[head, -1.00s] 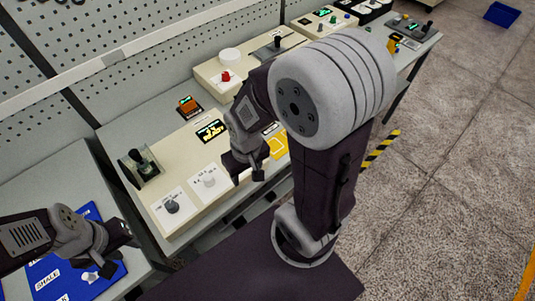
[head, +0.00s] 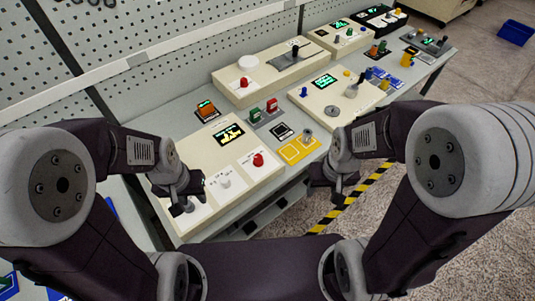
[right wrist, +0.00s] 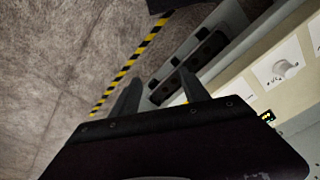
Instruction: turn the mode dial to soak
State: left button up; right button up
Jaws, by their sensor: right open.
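A cream control panel (head: 205,150) at the left bears a lit display (head: 229,135), a white dial (head: 224,183) and a red knob (head: 258,160). Their labels are too small to read, so I cannot tell which is the mode dial. My left gripper (head: 184,207) is over the panel's near-left corner and hides the control there. Whether it touches that control or is open is unclear. My right gripper (head: 333,198) is open and empty, off the bench's front edge. The right wrist view shows its two spread fingers (right wrist: 160,95) and a white dial (right wrist: 285,68) to the right.
A yellow plate (head: 299,150) and red and green switches (head: 264,112) lie right of the panel. More consoles, one with a display (head: 324,82), stand farther along the bench. A pegboard wall (head: 110,60) rises behind. The floor at the right is open, past a striped line (head: 362,188).

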aim_at(259, 162)
jog(key=l+u, duration=0.15)
jog(key=u, duration=0.25)
jog(key=i+l+u, duration=0.1)
jog(key=u, duration=0.3)
jog(key=l+u, duration=0.25)
jog(key=u, duration=0.15)
jog(key=l+u, duration=0.15)
jog(key=u, duration=0.25)
